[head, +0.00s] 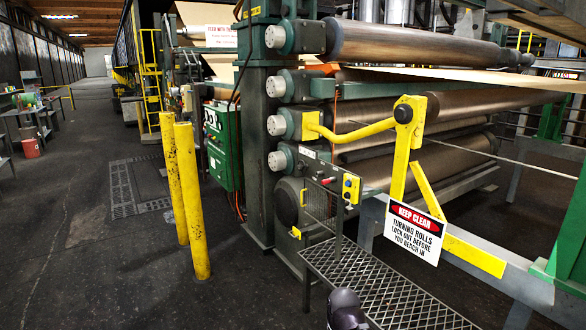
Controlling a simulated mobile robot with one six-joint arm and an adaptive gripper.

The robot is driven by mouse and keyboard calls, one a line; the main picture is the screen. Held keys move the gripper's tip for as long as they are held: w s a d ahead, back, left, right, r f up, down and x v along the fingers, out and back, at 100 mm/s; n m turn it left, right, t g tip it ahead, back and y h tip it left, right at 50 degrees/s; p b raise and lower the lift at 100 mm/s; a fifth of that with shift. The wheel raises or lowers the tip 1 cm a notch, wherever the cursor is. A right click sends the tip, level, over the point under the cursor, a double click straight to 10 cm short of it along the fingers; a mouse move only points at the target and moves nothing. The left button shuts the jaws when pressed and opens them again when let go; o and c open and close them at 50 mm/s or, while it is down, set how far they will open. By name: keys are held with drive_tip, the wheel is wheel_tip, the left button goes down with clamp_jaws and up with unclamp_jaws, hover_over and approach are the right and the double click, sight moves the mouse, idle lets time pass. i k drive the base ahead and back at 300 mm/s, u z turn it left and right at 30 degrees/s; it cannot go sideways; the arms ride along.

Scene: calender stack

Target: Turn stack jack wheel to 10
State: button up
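A dark round wheel-like part (287,203) sits on the side of a grey housing at the foot of the roll stand, near the middle of the head view. It may be the stack jack wheel, but I cannot tell for sure. No scale, number or pointer can be read on it. A small yellow part (295,232) is just below it. A dark rounded piece at the bottom edge looks like part of my arm. My gripper's fingers do not show.
Two yellow posts (187,200) stand left of the machine. A mesh step (385,290) and a yellow swing arm (400,160) with a "Keep clear" sign (413,232) are on the right. A yellow button box (351,188) stands by a mesh guard.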

sight(299, 167)
drive_tip(key=i, duration=1.35)
drive_tip(key=u, duration=0.3)
drive_tip(key=i, duration=2)
drive_tip(key=z, duration=0.05)
